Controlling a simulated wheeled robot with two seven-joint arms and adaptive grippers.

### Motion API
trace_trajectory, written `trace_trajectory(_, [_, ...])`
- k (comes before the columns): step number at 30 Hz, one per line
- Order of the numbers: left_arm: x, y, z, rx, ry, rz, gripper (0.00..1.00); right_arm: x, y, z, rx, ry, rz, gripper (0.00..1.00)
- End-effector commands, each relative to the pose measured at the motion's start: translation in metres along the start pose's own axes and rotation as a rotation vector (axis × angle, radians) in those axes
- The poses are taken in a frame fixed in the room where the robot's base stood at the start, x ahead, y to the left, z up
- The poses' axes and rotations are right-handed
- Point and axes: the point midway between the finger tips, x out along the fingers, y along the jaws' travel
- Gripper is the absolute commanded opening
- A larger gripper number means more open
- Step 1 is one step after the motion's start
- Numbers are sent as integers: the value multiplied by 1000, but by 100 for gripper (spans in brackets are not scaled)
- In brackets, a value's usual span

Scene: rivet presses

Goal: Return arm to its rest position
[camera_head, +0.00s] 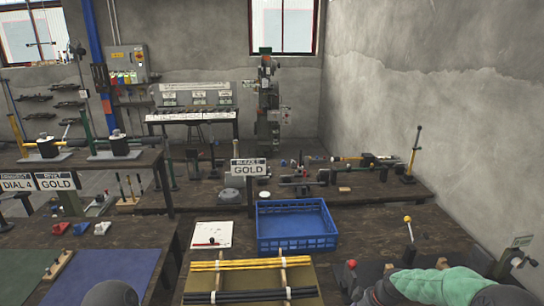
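My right arm (440,285) reaches in from the lower right with a green cover. Its dark front end (380,292) lies low at the bottom edge, just right of a red knob (352,264). I cannot make out its fingers or whether it touches anything. A dark rounded part, which seems to be my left arm (112,293), shows at the bottom left edge. My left gripper is out of the picture.
A blue crate (297,245) stands on the bench, right of a white sheet (212,234). Yellow and black rods (250,265) lie on a rack in front. A yellow-knobbed lever (408,220) stands at right. A "GOLD" sign (249,168) stands behind the crate.

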Motion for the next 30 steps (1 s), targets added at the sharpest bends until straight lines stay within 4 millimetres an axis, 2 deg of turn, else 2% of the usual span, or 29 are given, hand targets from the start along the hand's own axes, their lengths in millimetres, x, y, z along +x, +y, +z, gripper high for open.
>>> trace_trajectory(1, [1, 0, 0, 0, 0, 0, 40, 24, -16, 10, 40, -16, -16, 58])
trace_trajectory(6, [4, -1, 0, 0, 0, 0, 40, 100, -78, 55, 243, -55, -42, 58])
trace_trajectory(9, [5, -2, 0, 0, 0, 0, 40, 135, -122, 88, 372, -80, -51, 58])
trace_trajectory(12, [6, -2, 0, 0, 0, 0, 40, 161, -167, 124, 502, -106, -59, 58])
trace_trajectory(15, [8, -3, 0, 0, 0, 0, 40, 174, -207, 156, 620, -128, -63, 58])
trace_trajectory(18, [8, -3, 0, 0, 0, 0, 40, 178, -237, 181, 709, -144, -65, 58])
trace_trajectory(21, [9, -3, 0, 0, 0, 0, 40, 178, -254, 195, 766, -151, -64, 58])
trace_trajectory(25, [9, -3, 0, 0, 0, 0, 40, 177, -262, 202, 797, -154, -63, 58])
trace_trajectory(30, [9, -3, 0, 0, 0, 0, 40, 177, -262, 202, 799, -153, -62, 58])
